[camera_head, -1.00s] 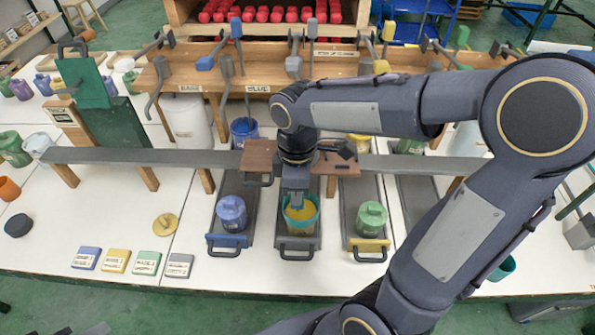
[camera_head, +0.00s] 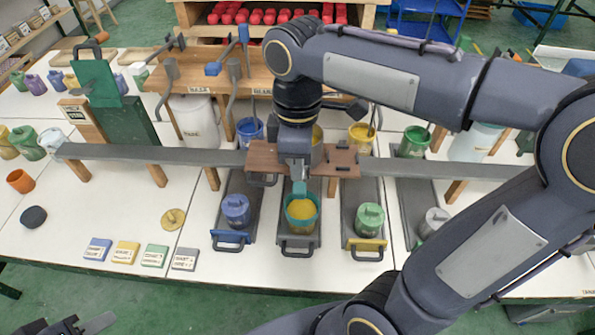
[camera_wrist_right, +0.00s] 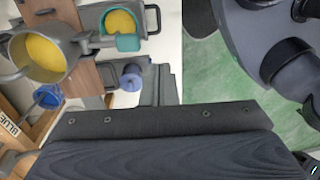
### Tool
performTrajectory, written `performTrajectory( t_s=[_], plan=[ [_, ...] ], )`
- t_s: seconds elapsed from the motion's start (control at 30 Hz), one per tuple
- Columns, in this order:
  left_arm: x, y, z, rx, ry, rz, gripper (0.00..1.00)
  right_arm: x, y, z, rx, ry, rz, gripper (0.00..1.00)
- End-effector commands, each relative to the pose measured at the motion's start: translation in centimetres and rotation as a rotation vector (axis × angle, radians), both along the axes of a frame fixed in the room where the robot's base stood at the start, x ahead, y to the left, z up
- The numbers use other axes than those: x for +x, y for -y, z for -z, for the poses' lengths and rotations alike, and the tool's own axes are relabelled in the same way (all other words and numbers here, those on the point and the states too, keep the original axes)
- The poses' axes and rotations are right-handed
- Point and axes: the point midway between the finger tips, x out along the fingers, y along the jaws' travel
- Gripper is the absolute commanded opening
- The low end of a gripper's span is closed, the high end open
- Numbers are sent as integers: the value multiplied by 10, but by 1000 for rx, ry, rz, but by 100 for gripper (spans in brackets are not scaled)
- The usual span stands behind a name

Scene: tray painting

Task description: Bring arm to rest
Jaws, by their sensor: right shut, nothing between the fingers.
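My right arm comes in from the right, and its gripper (camera_head: 297,180) points down over the wooden bridge piece in the middle of the table. The gripper is shut and empty. Just in front of and below it, a teal cup of yellow paint (camera_head: 302,212) stands on the middle dark tray (camera_head: 300,241). The cup also shows at the top of the right wrist view (camera_wrist_right: 121,22). The fingertips are hard to make out in the wrist view. A dark part at the bottom left edge looks like my left gripper (camera_head: 82,326); it is mostly cut off.
A lidded blue pot (camera_head: 235,212) and a lidded green pot (camera_head: 369,220) stand on the neighbouring trays. A long grey rail (camera_head: 210,158) crosses the table. Paint buckets, including a blue one (camera_head: 249,132), stand behind it. Coloured cards (camera_head: 126,252) lie front left.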

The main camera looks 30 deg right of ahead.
Motion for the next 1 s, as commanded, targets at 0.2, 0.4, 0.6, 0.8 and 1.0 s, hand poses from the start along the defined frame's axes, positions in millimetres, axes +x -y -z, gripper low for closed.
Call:
performTrajectory(
  t_s=[0.2, 0.4, 0.6, 0.8, 1.0],
  plan=[
    [0, 0, 0, 0, 0, 0, 36, 0, 0, -3, 0, 1, 0, 0],
    [0, 0, 0, 0, 0, 0, 36, 0, 0, -2, 0, 1, -1, 0],
    [0, 0, 0, 0, 0, 0, 36, -3, 1, -2, 7, 8, 18, 0],
    [0, 0, 0, 0, 0, 0, 36, -36, 17, 13, 116, 104, 331, 0],
    [0, 0, 0, 0, 0, 0, 36, -76, 24, 42, 328, 222, 820, 0]
  ],
)
